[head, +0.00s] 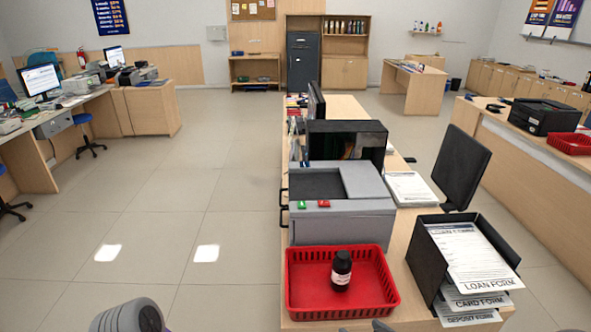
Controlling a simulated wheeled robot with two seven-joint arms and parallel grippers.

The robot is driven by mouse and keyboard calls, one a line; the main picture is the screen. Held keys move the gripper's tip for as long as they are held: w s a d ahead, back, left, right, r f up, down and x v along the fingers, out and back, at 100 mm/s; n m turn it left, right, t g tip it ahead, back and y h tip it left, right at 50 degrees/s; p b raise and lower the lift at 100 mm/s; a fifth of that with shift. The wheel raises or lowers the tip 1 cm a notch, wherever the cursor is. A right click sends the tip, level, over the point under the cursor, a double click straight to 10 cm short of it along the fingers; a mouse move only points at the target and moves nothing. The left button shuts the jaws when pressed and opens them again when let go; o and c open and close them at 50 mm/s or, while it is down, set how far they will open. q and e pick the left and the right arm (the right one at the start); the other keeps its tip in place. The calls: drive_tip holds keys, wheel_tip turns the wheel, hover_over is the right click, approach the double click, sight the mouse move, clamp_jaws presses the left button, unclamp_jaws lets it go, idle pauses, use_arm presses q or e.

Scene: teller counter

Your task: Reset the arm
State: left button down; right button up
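Neither gripper shows in the head view. A grey rounded piece at the bottom edge, left of centre, looks like a link of my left arm; the gripper on it is out of the picture. A small dark sliver at the bottom edge, in front of the red basket, may be part of my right arm. The red basket (296,300) stands at the near end of the counter, with a dark bottle (341,270) with a white label upright inside it.
Behind the basket stands a grey machine (330,225) with green and red buttons. A black tray (430,270) of forms stands at the right, near a dark monitor (461,168). A paper stack (410,188) lies beyond. The floor (190,190) left of the counter is clear.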

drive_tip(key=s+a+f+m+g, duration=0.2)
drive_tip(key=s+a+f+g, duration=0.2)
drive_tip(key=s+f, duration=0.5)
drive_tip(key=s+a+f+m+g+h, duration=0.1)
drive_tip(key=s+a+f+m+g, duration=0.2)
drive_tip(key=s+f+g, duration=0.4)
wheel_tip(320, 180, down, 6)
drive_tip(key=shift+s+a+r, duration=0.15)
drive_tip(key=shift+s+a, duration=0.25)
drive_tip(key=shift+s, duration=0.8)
